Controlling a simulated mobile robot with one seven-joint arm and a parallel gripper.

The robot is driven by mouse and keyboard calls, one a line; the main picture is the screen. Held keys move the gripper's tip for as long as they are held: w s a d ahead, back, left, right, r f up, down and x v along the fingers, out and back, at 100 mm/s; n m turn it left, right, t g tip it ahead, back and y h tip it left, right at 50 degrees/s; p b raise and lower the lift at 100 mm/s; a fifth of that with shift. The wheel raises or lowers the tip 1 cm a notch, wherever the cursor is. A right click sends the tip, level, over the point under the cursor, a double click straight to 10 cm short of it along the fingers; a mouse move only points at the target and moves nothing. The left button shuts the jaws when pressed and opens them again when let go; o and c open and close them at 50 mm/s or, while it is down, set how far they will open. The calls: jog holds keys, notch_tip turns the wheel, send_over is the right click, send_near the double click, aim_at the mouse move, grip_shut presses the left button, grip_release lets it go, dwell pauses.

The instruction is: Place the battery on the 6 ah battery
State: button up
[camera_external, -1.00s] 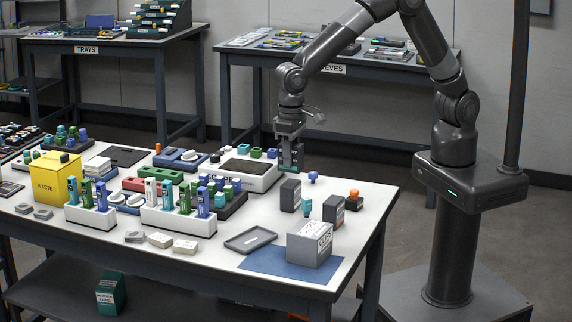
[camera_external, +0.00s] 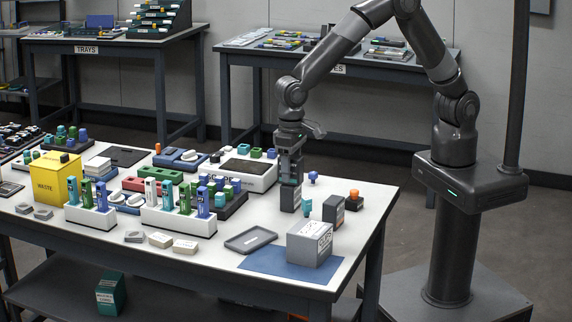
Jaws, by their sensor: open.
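My gripper (camera_external: 290,176) points straight down over the right part of the white table, its fingers open around a small dark block with a teal lower edge, apparently the battery (camera_external: 290,182). The fingers hide most of that block. Directly below it stands an upright dark grey block with a pale label, probably the 6 ah battery (camera_external: 289,200). The upper block appears to rest on its top, but whether they touch is too small to tell. A similar dark block with an orange-marked label (camera_external: 333,210) stands to the right; no label is readable.
A teal peg (camera_external: 306,208), a blue peg (camera_external: 313,177) and an orange-topped piece (camera_external: 354,199) stand close by. In front are a grey box (camera_external: 310,243) on a blue mat (camera_external: 262,262) and a shallow grey tray (camera_external: 250,240). Racks of coloured tubes (camera_external: 180,222) fill the left.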

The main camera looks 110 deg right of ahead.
notch_tip(320, 180, up, 12)
jog(key=shift+r, duration=0.2)
jog(key=s+d+r+n+t, duration=0.1)
jog(key=s+r+n, duration=0.1)
jog(key=s+r, duration=0.45)
jog(key=s+d+r+n+t, duration=0.15)
jog(key=s+r, duration=0.25)
jog(key=s, duration=0.6)
jog(key=s+f+n+t, duration=0.1)
jog(key=s+n+t, duration=0.2)
jog(key=s, duration=1.3)
jog(key=shift+s+d+n, duration=0.2)
jog(key=shift+s+n, duration=0.15)
jog(key=shift+n, duration=0.9)
